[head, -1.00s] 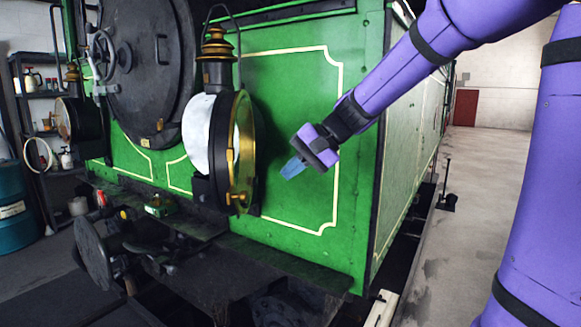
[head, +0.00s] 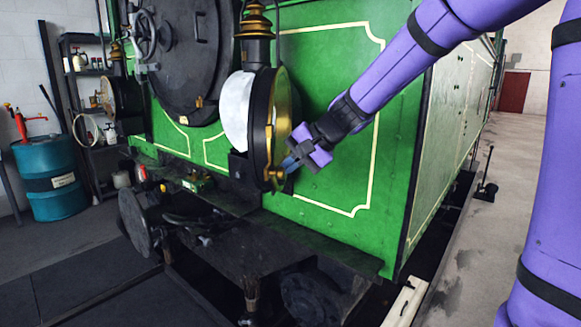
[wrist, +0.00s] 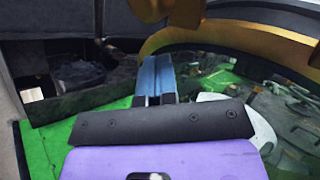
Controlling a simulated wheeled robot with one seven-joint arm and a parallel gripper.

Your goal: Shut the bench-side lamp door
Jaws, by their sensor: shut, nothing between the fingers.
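A small brass fitting (head: 275,174) sits low on the door. I cannot tell how wide the door stands from the lamp body. My gripper (head: 290,163), with blue fingers, is shut and empty at the door's lower right edge. In the wrist view the fingers (wrist: 157,75) point at the curved brass rim (wrist: 235,35), very close below it; contact is unclear.
A second lamp (head: 122,92) hangs further left, beside the dark round smokebox door (head: 185,55). A dark buffer beam (head: 225,235) juts out below the lamp. A shelf and a blue drum (head: 52,178) stand at the left.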

